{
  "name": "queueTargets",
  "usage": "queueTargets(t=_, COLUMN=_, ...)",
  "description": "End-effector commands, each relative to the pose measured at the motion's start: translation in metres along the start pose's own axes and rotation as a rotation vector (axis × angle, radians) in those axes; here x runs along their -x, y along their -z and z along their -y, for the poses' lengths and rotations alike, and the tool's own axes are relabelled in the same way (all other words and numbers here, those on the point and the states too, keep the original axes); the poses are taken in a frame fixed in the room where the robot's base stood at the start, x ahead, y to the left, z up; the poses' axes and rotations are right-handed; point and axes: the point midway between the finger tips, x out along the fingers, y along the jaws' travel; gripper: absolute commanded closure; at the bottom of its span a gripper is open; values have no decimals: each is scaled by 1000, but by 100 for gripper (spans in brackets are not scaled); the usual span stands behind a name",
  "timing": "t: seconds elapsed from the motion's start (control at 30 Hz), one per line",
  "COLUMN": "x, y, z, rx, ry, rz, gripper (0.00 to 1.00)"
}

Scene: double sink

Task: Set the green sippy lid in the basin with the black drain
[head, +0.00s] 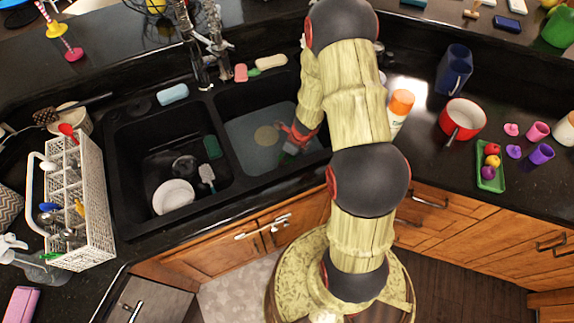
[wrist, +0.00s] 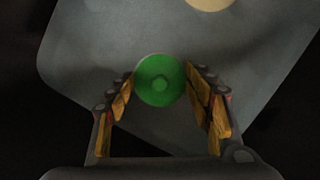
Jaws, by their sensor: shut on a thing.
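The green sippy lid (wrist: 160,62), a round disc with a raised centre, sits between the fingertips of my gripper (wrist: 160,82) in the wrist view. My gripper is shut on it. In the head view my gripper (head: 296,140) is low in the right basin (head: 240,148), which has a grey floor with a tan round patch. The left basin (head: 135,140) is black inside. It holds a dark round thing (head: 185,166), and I cannot tell whether that is the drain.
A black divider (head: 226,150) separates the basins. A tall faucet (head: 200,55) stands behind. A white rack (head: 85,200) is left of the sink.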

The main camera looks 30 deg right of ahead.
Motion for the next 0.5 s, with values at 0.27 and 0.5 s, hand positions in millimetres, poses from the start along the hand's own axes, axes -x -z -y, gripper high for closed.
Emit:
queueTargets(t=0.27, x=-25, y=7, z=0, rx=-1, ry=1, rz=0, gripper=68)
queueTargets(t=0.5, x=-41, y=11, z=1, rx=-1, ry=2, rz=1, gripper=68)
